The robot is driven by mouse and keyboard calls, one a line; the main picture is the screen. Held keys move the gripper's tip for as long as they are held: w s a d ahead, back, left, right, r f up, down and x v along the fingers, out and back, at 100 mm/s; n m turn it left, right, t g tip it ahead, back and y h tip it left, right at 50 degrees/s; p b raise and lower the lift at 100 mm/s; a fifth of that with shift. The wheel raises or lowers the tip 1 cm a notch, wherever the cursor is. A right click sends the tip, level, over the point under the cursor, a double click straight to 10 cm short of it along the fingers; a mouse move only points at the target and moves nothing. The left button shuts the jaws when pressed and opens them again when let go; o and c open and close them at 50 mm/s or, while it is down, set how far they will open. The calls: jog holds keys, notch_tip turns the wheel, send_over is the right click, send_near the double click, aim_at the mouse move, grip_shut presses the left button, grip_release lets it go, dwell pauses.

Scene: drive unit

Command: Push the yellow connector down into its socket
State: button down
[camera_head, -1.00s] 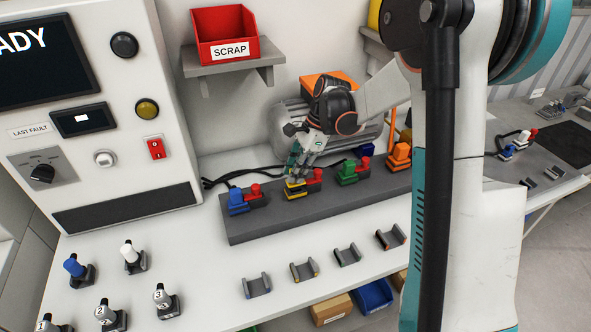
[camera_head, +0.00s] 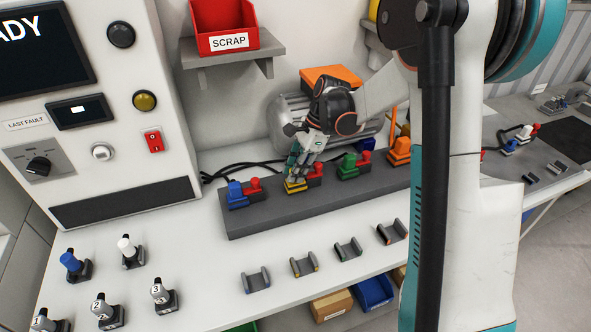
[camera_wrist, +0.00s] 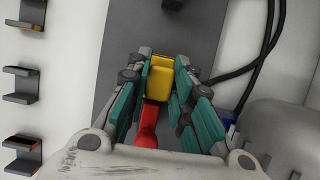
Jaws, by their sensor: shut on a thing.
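The yellow connector (camera_head: 296,186) stands upright at its socket in the dark grey block (camera_head: 330,200), between the blue connector and the green connector. My gripper (camera_head: 297,180) points down from above with its fingers around the yellow connector. In the wrist view the yellow connector (camera_wrist: 159,78) sits between the teal finger pads of my gripper (camera_wrist: 160,88), which are shut on it. A red lever (camera_wrist: 147,125) lies right beside it. The socket itself is hidden under the connector and fingers, so I cannot tell how deep it sits.
The blue connector (camera_head: 236,194), green connector (camera_head: 347,166) and orange connector (camera_head: 399,150) stand along the same block, with red levers close by. Several small grey holders (camera_head: 304,265) stand in front. A motor (camera_head: 285,125) and the scrap shelf (camera_head: 228,60) are behind and above.

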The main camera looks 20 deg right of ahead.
jog(key=c, duration=1.3)
grip_release()
jog(key=p+v, duration=0.1)
jog(key=v, duration=0.4)
jog(key=a+p+v, duration=0.1)
jog(key=v, duration=0.5)
jog(key=a+p+v, duration=0.1)
jog(key=v, duration=0.4)
jog(key=shift+d+r, duration=0.15)
jog(key=shift+r, duration=0.5)
